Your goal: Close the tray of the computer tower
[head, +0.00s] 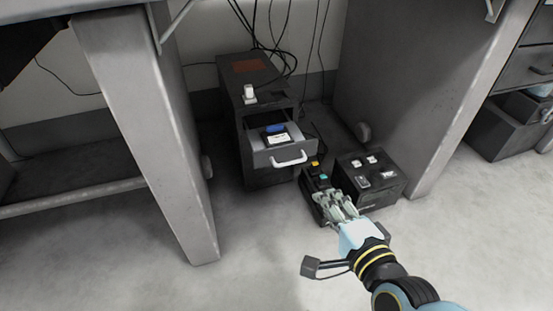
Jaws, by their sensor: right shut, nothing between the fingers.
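The computer tower (230,100) is a dark upright box on the floor between two grey table legs. Its tray (262,157) is pulled out at the front and has a white handle (291,160). A blue item (275,128) and a white-labelled item (277,139) lie in the tray. My right gripper (336,196) is shut and empty. In the picture it is below and to the right of the handle, apart from it, and overlaps the front of a small dark box. My left gripper is not in view.
The small dark box (314,177) with yellow and cyan parts stands right of the tray. A black box (391,187) with several white items is beside it. Table legs (150,120) flank the space. Cables hang behind the tower. Floor in front is clear.

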